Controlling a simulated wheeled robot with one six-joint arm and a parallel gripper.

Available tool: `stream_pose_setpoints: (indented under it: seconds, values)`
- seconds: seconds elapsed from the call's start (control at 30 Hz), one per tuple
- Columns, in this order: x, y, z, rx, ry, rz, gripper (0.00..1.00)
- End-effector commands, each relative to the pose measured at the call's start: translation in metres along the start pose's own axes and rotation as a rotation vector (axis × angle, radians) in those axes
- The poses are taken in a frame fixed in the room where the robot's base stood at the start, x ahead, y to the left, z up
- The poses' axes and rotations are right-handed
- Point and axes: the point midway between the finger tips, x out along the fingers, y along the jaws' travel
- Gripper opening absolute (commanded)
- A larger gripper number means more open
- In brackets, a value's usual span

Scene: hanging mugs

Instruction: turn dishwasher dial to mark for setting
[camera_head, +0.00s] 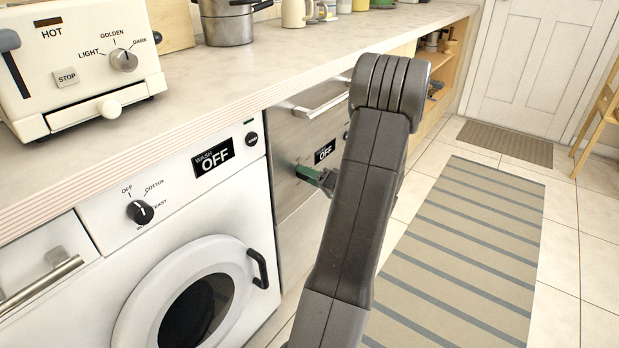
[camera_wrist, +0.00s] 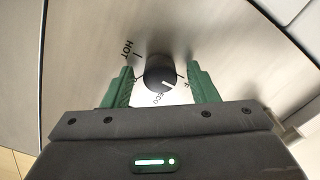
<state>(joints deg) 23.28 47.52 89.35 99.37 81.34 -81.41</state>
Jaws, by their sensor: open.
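The dishwasher (camera_head: 300,135) is the grey metal front right of the washing machine; its black display (camera_head: 325,152) reads OFF. In the wrist view its dark round dial (camera_wrist: 157,66) stands out from the metal panel, with a white pointer line at its lower right side. HOT is printed to its upper left and ECO below it; a label at the right is partly hidden by a finger. My gripper (camera_wrist: 160,80) is open, its green fingers on either side of the dial with gaps visible. In the head view my gripper (camera_head: 312,177) is at the dishwasher front and the dial is hidden.
A bar handle (camera_head: 318,102) crosses the dishwasher's top. The washing machine (camera_head: 95,245) with its own dial (camera_head: 140,212) and black door handle stands at left. The counter (camera_head: 270,75) runs above, holding a toaster (camera_head: 85,65). A striped rug (camera_head: 465,240) lies on open floor at right.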

Motion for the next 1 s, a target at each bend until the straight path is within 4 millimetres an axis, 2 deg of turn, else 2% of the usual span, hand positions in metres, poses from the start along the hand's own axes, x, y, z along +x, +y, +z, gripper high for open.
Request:
stream_pose_setpoints:
  seconds: [0.17,0.4,0.73,1.0]
  values:
    - [-0.0001,-0.0001,-0.0002,0.0,0.0,0.0,0.53]
    - [-0.0003,0.0,-0.0001,0.0,0.0,0.0,0.08]
    - [-0.0004,0.0001,0.0,0.043,0.0,0.0,0.08]
    - [-0.0004,0.0,0.0,0.209,-0.001,0.0,0.08]
